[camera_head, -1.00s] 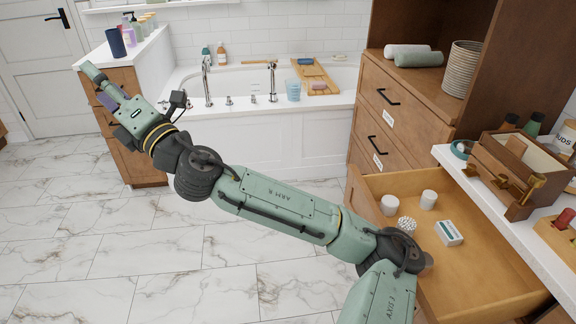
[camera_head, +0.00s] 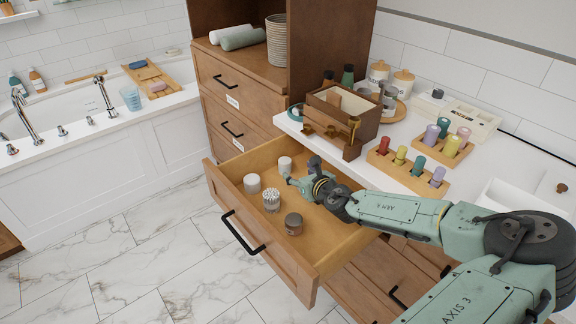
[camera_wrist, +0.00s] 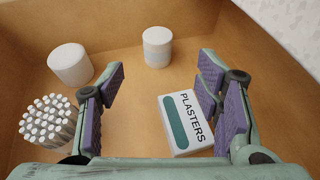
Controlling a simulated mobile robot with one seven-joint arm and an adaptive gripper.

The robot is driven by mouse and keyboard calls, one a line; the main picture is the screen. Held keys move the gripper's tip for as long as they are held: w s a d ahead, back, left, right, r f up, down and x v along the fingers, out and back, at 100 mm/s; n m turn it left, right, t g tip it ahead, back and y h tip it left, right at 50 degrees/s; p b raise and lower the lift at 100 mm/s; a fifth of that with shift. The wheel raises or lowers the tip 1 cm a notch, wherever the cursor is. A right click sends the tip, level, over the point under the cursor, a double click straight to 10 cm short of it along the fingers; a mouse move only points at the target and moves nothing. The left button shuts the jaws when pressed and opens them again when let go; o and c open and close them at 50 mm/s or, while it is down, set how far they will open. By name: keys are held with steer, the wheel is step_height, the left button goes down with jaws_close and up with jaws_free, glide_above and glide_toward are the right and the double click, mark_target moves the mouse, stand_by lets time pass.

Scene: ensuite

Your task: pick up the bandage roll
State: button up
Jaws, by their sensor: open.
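Two short white cylinders stand upright in the open drawer (camera_head: 318,277). One is plain white (camera_wrist: 70,64), also in the head view (camera_head: 252,184). The other has a pale grey-blue band (camera_wrist: 157,47) and shows in the head view (camera_head: 285,164). Neither has a readable label, so I cannot tell for certain which is the bandage roll. My gripper (camera_wrist: 161,75) is open and empty, low in the drawer. The banded cylinder is ahead, in line with the gap between the fingers, and apart from them. In the head view my gripper (camera_head: 291,182) is small.
A jar of cotton swabs (camera_wrist: 47,121) stands left of the fingers. A white plasters box (camera_wrist: 184,122) lies close by the right finger. A brown jar (camera_head: 293,224) is nearer the drawer front. The counter (camera_head: 400,172) with a wooden caddy (camera_head: 335,120) borders the drawer.

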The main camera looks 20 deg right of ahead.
mark_target(288, 165)
steer(key=p+x, duration=0.2)
steer(key=x, duration=0.8)
steer(key=shift+w+a+p, duration=0.1)
steer(key=shift+a+p, duration=0.05)
steer(key=shift+p, duration=0.15)
steer(key=shift+c, duration=0.3)
steer(key=c, duration=1)
steer(key=shift+r, duration=0.15)
